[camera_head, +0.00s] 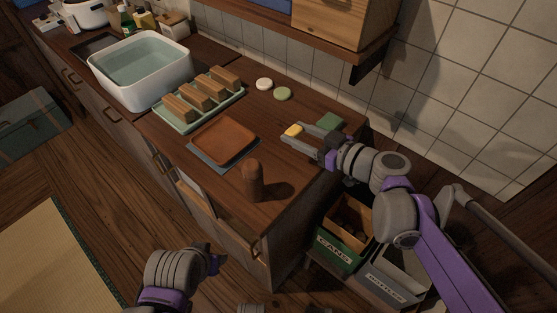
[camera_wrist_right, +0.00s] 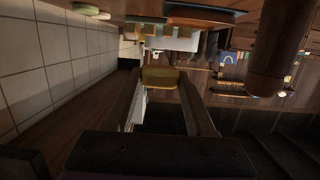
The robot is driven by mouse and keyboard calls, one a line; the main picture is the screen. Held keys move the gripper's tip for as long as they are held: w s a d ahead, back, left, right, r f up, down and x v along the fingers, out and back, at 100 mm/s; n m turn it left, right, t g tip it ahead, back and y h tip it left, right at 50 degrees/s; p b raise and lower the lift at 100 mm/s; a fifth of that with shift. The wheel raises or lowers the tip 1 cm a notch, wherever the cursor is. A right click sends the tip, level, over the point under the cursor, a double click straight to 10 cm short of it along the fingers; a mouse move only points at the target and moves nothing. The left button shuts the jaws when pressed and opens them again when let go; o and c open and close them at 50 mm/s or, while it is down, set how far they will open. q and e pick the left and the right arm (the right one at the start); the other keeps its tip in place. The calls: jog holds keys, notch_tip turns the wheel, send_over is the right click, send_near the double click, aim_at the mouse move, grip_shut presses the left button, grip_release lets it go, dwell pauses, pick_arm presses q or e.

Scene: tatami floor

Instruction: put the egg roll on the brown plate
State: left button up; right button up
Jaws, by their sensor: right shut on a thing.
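The egg roll (camera_head: 293,130) is a small yellow block. My right gripper (camera_head: 295,134) is shut on it above the right part of the counter; the egg roll also shows between the fingers in the right wrist view (camera_wrist_right: 160,78). The brown plate (camera_head: 224,140) is square and empty, and lies on a blue-grey mat (camera_head: 196,157) to the left of the right gripper. My left gripper (camera_head: 212,260) is low in the head view, in front of the counter and away from the plate; its jaws cannot be made out.
A brown cylinder (camera_head: 252,182) stands near the counter's front edge, right of the plate. Behind the plate is a green tray (camera_head: 185,127) with several brown blocks. Two small round pieces (camera_head: 282,94) lie near the wall. A white water basin (camera_head: 140,85) is at left. Labelled bins (camera_head: 340,254) stand below right.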

jog(key=shift+s+a, duration=0.1)
jog(key=shift+a, duration=0.35)
jog(key=b, duration=0.2)
send_over(294, 165)
notch_tip(294, 165, down, 5)
jog(key=shift+r, duration=0.2)
jog(key=shift+f+b, duration=0.55)
jog(key=shift+f, duration=1.9)
jog(key=shift+f, duration=0.1)
jog(key=shift+f, duration=0.15)
jog(key=o, duration=1.3)
